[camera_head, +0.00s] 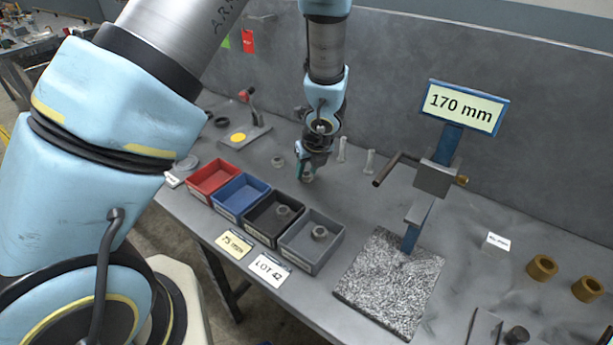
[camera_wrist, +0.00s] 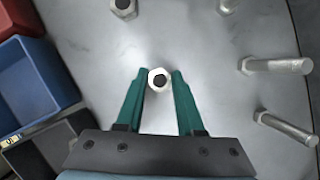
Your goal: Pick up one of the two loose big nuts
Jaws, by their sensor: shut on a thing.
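My gripper (camera_wrist: 159,84) has its green fingertips closed on a silver hex nut (camera_wrist: 159,77) with a dark hole, over the grey bench. The head view shows my gripper (camera_head: 307,174) low at the bench behind the bins; whether the nut is off the surface I cannot tell. A second loose nut (camera_head: 278,162) lies on the bench just left of my gripper, and it also shows at the top of the wrist view (camera_wrist: 123,7). One nut (camera_head: 283,212) sits in the black bin and another (camera_head: 319,232) in the grey bin.
Red (camera_head: 211,167), blue (camera_head: 258,187), black (camera_head: 252,229) and grey (camera_head: 333,252) bins line the front edge. A gauge stand (camera_head: 410,237) with a speckled base stands to the right.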

